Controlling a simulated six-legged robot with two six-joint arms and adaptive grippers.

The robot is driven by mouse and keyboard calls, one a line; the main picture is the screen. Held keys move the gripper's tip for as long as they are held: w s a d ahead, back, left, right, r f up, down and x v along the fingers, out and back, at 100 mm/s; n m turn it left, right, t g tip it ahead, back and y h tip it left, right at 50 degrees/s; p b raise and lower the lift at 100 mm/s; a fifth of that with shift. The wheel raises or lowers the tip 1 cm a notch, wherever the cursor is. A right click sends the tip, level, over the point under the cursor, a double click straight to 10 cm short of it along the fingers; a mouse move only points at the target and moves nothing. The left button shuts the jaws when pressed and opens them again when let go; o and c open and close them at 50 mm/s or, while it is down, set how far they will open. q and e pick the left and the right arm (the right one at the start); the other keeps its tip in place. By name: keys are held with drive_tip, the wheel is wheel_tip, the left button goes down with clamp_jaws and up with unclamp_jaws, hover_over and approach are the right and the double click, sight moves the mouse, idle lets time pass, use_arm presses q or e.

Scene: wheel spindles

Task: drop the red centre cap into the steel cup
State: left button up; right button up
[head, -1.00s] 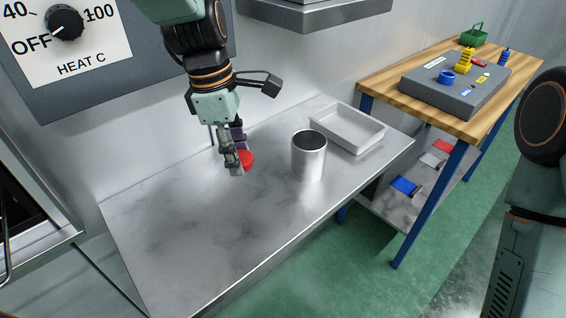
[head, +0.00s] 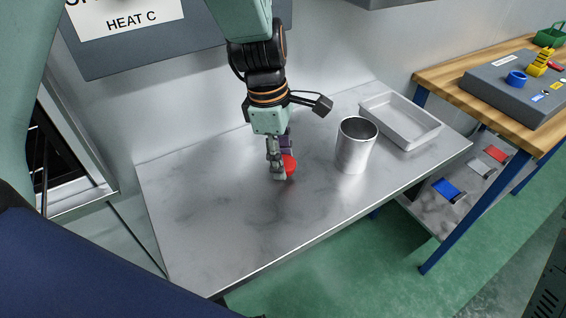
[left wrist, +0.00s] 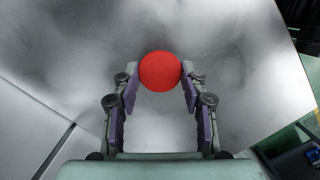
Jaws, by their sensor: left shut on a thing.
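The red centre cap (head: 290,164) is between the fingertips of my left gripper (head: 279,170), left of the steel cup in the head view. My left gripper is shut on the cap, which also shows as a red disc between the purple-padded fingers in the left wrist view (left wrist: 160,71). Whether the cap touches the table is hard to tell. The steel cup (head: 354,150) stands upright on the steel table, apart from the gripper. Its inside is dark. My right gripper is not in view.
A shallow grey tray (head: 428,140) lies behind and right of the cup on the steel table (head: 200,220). The table's front left is clear. A wooden bench (head: 440,80) with a grey block (head: 500,95) stands at the right. A wall panel (head: 150,45) is behind the arm.

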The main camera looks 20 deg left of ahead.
use_arm(q)
drive_tip(key=shift+s+d+f, duration=0.15)
drive_tip(key=shift+f, duration=0.65)
drive_tip(key=shift+w+a+f, duration=0.2)
drive_tip(key=shift+w, duration=0.15)
drive_tip(key=o, duration=0.6)
drive_tip(key=shift+o, duration=1.4)
drive_tip(key=shift+s+d+r, duration=0.15)
drive_tip(key=shift+s, duration=0.1)
drive_tip(key=shift+o, duration=0.3)
